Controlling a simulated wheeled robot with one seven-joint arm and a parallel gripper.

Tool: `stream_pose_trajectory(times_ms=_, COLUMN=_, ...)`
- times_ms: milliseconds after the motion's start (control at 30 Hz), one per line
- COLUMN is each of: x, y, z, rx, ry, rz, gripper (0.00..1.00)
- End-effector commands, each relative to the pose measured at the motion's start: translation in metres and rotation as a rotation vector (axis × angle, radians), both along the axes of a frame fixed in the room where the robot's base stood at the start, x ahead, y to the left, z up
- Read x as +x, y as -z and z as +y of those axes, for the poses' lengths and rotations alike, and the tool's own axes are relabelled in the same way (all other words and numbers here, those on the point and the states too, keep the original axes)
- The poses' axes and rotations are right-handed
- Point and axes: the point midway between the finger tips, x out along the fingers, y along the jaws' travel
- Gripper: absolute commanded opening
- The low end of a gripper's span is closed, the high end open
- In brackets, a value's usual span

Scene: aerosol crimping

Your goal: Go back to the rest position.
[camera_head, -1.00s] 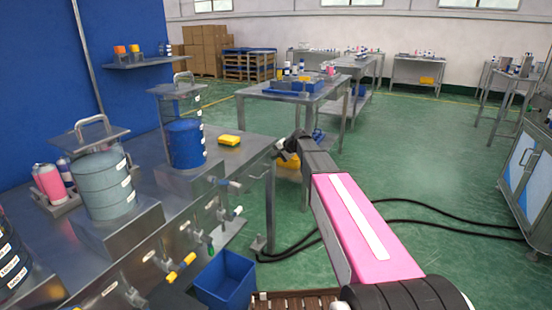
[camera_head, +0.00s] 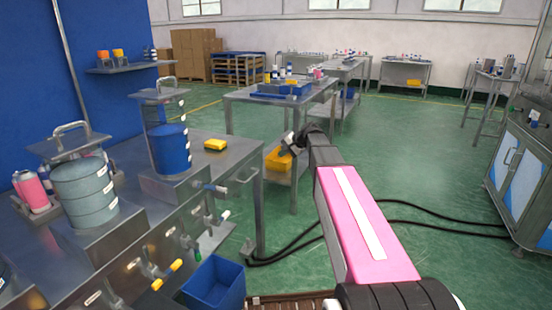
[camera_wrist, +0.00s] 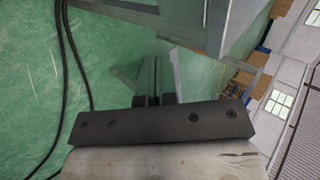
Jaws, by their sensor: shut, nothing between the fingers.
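My gripper (camera_head: 289,139) is at the far end of my pink arm in the head view, over the green floor just right of the near steel bench (camera_head: 258,200). It is small there and its fingers are hard to make out. In the wrist view my gripper (camera_wrist: 152,92) points down past a dark bar, with its fingers close together. Nothing shows between them. It holds nothing and touches nothing that I can see.
The near bench carries a blue container (camera_head: 169,148), a grey-green container (camera_head: 84,190) and a yellow sponge (camera_head: 215,144). Taps line its front edge. A blue bin (camera_head: 215,284) stands below. Black cables (camera_head: 440,228) cross the open floor at right, near a steel cabinet (camera_head: 522,185).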

Motion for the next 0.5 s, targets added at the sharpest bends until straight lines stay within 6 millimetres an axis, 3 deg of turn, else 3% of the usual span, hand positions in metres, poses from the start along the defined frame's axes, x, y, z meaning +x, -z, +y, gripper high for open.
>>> stream_pose_trajectory(times_ms=133, x=-0.007, y=-0.002, z=-0.005, rx=-0.008, ry=-0.003, rz=0.001, gripper=0.0)
stream_pose_trajectory(times_ms=233, x=-0.024, y=0.016, z=-0.006, rx=-0.05, ry=-0.019, rz=0.013, gripper=0.0)
stream_pose_trajectory(times_ms=367, x=-0.071, y=0.066, z=-0.008, rx=-0.178, ry=-0.071, rz=0.044, gripper=0.0)
stream_pose_trajectory(times_ms=500, x=-0.137, y=0.126, z=-0.017, rx=-0.359, ry=-0.164, rz=0.088, gripper=0.0)
